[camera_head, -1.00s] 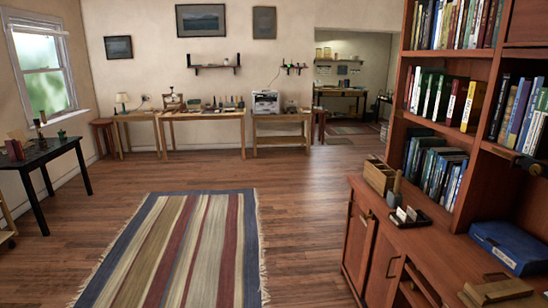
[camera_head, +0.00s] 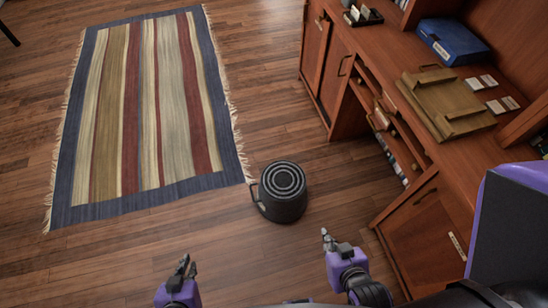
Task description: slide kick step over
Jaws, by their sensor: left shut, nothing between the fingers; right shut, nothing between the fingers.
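The kick step (camera_head: 281,196) is a dark round stool with pale rings on its top and a handle-like loop on its left side. It stands upright on the wooden floor, just off the near right corner of the striped rug, left of the wooden desk unit. My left gripper (camera_head: 184,265) is at the bottom of the head view, below and left of the kick step, shut and empty. My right gripper (camera_head: 328,238) is below and right of the kick step, shut and empty. Neither gripper touches the kick step.
The striped rug (camera_head: 160,110) lies flat at the left. The wooden desk unit (camera_head: 425,195) runs along the right, holding a blue box (camera_head: 453,42) and a wooden tray (camera_head: 446,102). Bare floor (camera_head: 110,250) is open at the lower left.

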